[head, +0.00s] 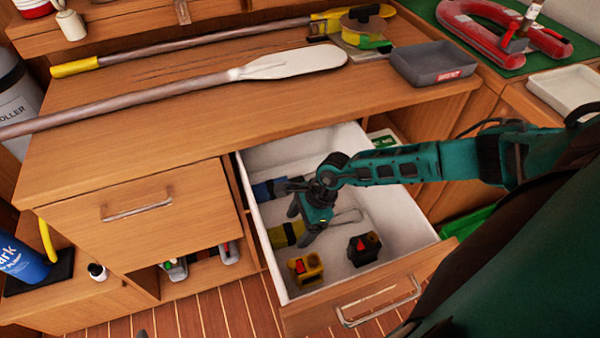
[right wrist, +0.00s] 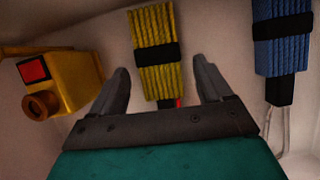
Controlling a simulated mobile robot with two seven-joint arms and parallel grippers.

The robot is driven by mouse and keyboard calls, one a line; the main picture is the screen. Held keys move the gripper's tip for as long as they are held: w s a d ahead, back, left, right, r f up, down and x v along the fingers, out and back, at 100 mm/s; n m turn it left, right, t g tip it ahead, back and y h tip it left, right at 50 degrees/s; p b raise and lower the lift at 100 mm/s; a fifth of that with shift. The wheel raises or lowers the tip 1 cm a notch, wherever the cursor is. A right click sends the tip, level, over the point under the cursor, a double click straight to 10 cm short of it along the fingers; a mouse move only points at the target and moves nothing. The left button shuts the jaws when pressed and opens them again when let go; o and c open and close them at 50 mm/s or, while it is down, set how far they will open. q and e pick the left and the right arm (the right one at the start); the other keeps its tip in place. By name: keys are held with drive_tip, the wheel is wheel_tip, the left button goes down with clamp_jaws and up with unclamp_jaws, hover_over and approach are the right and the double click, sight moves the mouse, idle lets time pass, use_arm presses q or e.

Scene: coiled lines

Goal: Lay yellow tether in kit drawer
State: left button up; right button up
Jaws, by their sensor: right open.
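The yellow tether (head: 286,234) is a coiled bundle with a black band, lying in the open white kit drawer (head: 405,215). In the right wrist view the yellow tether (right wrist: 158,55) lies ahead of and between my fingertips, apart from both. My right gripper (head: 298,217) is open and empty, low inside the drawer over the tether's right end. Its two fingers also show in the right wrist view (right wrist: 162,85). A blue coiled tether (head: 268,190) lies beside the yellow one; it also shows in the right wrist view (right wrist: 282,40). My left gripper is not in view.
A yellow device with a red button (head: 305,268) and a black one (head: 364,248) stand in the drawer's front part. A grey tray (head: 432,64), a paddle (head: 290,63) and a pole with yellow ends lie on the counter. The closed drawer (head: 140,215) is to the left.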

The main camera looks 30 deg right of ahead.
drive_tip(key=p+v, duration=0.1)
drive_tip(key=v, duration=1.2)
drive_tip(key=shift+p, duration=0.4)
drive_tip(key=shift+a, duration=0.1)
